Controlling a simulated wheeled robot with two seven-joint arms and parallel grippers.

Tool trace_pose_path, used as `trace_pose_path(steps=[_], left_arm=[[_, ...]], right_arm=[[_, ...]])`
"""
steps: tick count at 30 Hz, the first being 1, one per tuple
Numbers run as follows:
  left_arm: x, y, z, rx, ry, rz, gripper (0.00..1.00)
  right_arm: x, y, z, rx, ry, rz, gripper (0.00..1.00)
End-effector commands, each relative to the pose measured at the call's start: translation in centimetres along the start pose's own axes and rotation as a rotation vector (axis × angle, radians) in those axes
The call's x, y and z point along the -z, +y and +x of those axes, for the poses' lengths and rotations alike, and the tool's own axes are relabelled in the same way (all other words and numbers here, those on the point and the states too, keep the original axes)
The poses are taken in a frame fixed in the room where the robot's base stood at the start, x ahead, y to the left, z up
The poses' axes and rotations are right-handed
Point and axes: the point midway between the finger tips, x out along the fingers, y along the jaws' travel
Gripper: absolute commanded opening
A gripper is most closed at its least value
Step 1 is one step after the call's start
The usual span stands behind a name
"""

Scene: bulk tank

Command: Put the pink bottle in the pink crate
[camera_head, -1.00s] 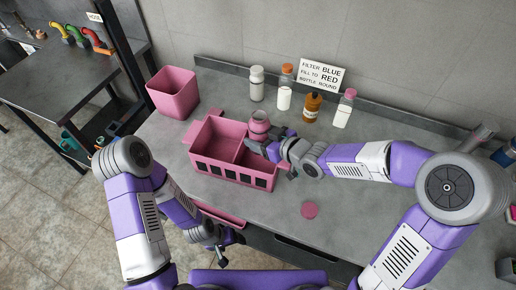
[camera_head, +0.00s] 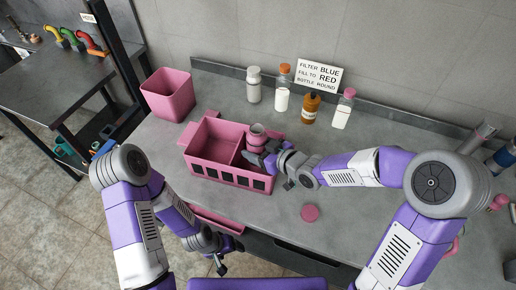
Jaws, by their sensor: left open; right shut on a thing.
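The pink bottle (camera_head: 257,132) has an open top and stands about upright. My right gripper (camera_head: 262,152) is shut on it from the right. The bottle is over the right part of the pink crate (camera_head: 228,174), and its lower part is hidden by the gripper and the crate. I cannot tell whether it touches the crate floor. The crate is open-topped with a divider and dark squares along its front, and its left compartment looks empty. My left gripper (camera_head: 220,264) is open and empty, low in front of the counter's front edge.
A pink bin (camera_head: 168,97) stands behind and left of the crate. A white bottle (camera_head: 254,85), an orange-capped bottle (camera_head: 283,93), a brown bottle (camera_head: 311,108) and a pink-capped bottle (camera_head: 343,110) stand along the wall. A flat pink disc (camera_head: 310,213) lies on the clear front counter.

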Motion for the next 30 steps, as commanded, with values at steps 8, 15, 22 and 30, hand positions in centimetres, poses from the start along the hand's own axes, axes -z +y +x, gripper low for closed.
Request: trace_pose_path(steps=[8,15,22,30], left_arm=[[0.0,0.0,0.1,0.0,0.0,0.0,0.78],[0.0,0.0,0.1,0.0,0.0,0.0,0.78],[-0.1,0.3,-0.9,0.0,0.0,0.0,0.78],[-0.1,1.1,-3.0,0.0,0.0,0.0,0.78]], right_arm=[[-0.7,-0.1,0.0,0.003,-0.016,0.009,0.91],[-1.0,-0.2,0.1,0.004,-0.021,0.012,0.92],[-0.1,-0.2,-0.3,0.005,-0.024,0.014,0.92],[0.9,0.1,-5.9,-0.004,-0.015,0.01,0.92]])
